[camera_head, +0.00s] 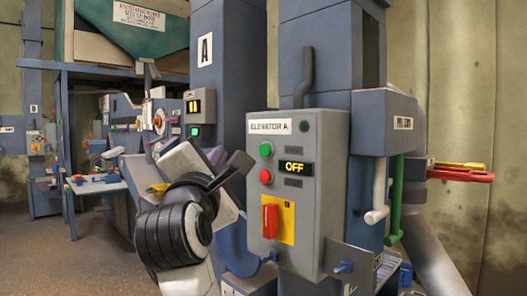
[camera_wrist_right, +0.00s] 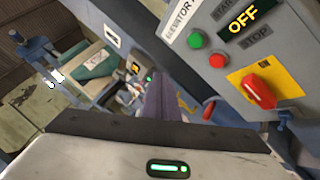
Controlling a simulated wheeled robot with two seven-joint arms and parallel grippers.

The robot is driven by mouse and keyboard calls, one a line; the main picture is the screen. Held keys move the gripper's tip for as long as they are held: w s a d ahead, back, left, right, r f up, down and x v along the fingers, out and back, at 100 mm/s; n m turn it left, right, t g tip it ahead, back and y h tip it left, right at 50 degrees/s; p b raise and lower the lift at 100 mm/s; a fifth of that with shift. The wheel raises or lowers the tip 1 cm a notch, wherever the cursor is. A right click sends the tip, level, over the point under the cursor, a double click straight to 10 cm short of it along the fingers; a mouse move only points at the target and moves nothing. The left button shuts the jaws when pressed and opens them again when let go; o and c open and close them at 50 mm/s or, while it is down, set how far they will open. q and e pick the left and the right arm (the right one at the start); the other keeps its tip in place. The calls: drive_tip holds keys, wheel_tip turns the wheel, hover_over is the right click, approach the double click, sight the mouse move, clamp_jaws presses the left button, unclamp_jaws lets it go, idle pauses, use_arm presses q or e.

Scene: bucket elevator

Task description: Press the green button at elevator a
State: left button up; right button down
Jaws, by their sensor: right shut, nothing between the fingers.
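The grey control box (camera_head: 330,150) labelled "ELEVATOR A" is in the middle of the head view. The round green button (camera_head: 265,150) is on its face, upper left, above a red button (camera_head: 265,177). The display (camera_head: 295,168) reads "OFF". My right gripper (camera_head: 243,163) is shut and empty, with its dark tip just left of the box and apart from the green button in the picture. The right wrist view shows the green button (camera_wrist_right: 196,40) uncovered at the upper right, beyond my gripper's body. My left gripper is not in view.
A red rotary switch (camera_head: 270,221) on a yellow plate is low on the box. Green and white handles (camera_head: 395,195) and a red handle (camera_head: 462,174) are to its right. A blue column (camera_head: 228,70) marked "A" and other machinery stand behind my arm. Floor shows at lower left.

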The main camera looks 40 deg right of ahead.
drive_tip(key=d, duration=0.8)
drive_tip(key=shift+w+d+p, duration=0.25)
drive_tip(key=shift+w+p, duration=0.05)
drive_tip(key=shift+p, duration=0.05)
drive_tip(key=shift+d, duration=0.15)
idle(1.6)
drive_tip(key=shift+d, duration=0.25)
drive_tip(key=shift+d, duration=0.5)
idle(0.9)
drive_tip(key=shift+a, duration=0.85)
drive_tip(key=a, duration=0.5)
drive_tip(key=shift+s+b, duration=0.2)
drive_tip(key=shift+b, duration=0.2)
